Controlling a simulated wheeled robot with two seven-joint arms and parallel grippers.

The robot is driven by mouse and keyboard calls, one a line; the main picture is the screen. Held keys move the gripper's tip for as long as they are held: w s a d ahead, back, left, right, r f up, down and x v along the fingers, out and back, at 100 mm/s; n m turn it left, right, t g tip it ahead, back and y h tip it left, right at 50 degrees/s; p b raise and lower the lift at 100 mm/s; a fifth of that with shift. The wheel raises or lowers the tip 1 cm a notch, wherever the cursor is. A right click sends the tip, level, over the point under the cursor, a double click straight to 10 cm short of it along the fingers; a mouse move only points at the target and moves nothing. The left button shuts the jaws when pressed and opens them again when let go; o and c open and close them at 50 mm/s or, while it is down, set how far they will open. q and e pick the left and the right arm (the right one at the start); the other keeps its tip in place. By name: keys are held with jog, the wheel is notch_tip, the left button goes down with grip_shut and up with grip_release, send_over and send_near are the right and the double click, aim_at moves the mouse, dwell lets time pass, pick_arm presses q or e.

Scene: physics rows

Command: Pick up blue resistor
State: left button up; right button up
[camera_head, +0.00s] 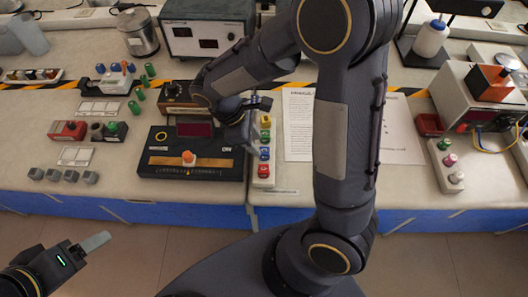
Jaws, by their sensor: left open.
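A narrow white strip (262,183) on the bench bears a row of small coloured pieces. A blue piece (264,154), which looks like the blue resistor, sits in its lower half, between green pieces above and a red one below. My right gripper (248,122) is over the left edge of the strip's upper part, above and left of the blue piece. Its fingers are small and dark, and I cannot tell if they are open or hold anything. My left gripper (92,245) is open at the lower left, over the floor in front of the bench, away from the strip.
A black instrument (192,153) with an orange knob stands just left of the strip. A printed sheet (298,120) lies to its right, partly behind my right arm. Another small blue piece (100,68) stands at the back left. Several small grey blocks (62,175) lie near the front edge.

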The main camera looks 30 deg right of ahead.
aim_at(263, 150)
jog(key=x, duration=0.5)
jog(key=shift+d, duration=0.1)
jog(key=shift+r, duration=0.1)
jog(key=c, duration=0.7)
jog(key=shift+c, duration=0.2)
jog(key=shift+r, duration=0.1)
